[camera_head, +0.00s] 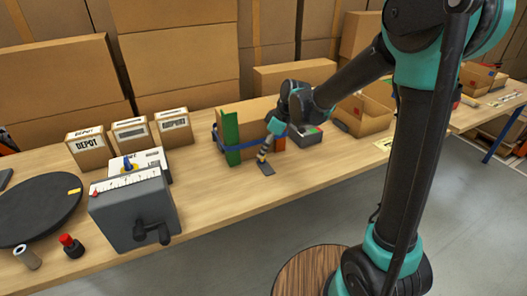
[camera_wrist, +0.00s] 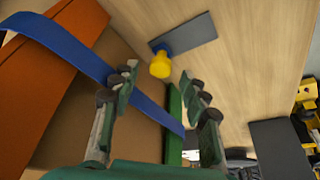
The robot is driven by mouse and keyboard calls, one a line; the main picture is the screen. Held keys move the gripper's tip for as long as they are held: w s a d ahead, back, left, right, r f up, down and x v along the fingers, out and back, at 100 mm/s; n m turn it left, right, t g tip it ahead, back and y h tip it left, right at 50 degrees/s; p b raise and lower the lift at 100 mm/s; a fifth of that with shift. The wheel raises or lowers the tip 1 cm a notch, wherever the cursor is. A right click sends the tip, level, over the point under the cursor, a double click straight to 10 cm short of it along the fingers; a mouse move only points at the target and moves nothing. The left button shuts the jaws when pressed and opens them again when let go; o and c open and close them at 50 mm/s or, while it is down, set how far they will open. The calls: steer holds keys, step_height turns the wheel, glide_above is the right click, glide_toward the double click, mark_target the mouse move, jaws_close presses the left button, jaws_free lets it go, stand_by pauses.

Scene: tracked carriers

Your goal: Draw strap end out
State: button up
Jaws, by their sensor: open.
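A blue strap (camera_head: 238,148) runs across the front of a cardboard box between a green panel (camera_head: 231,138) and an orange panel. In the wrist view the strap (camera_wrist: 70,42) crosses from upper left and passes behind my left finger toward the green panel (camera_wrist: 174,122). A yellow piece (camera_wrist: 160,66) with a blue part behind it sits at the end of a dark grey plate (camera_wrist: 190,34); I cannot tell whether it joins the strap. My gripper (camera_wrist: 157,76) is open, its fingers apart on either side of the yellow piece. Contact is not clear.
A grey box with a crank (camera_head: 135,212) and several DEPOT cartons (camera_head: 90,148) stand to the left. A dark grey box (camera_head: 305,137) and an open carton (camera_head: 362,114) are to the right. The table front (camera_head: 225,195) is clear.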

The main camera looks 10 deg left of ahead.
steer(key=shift+x, duration=1)
jaws_close()
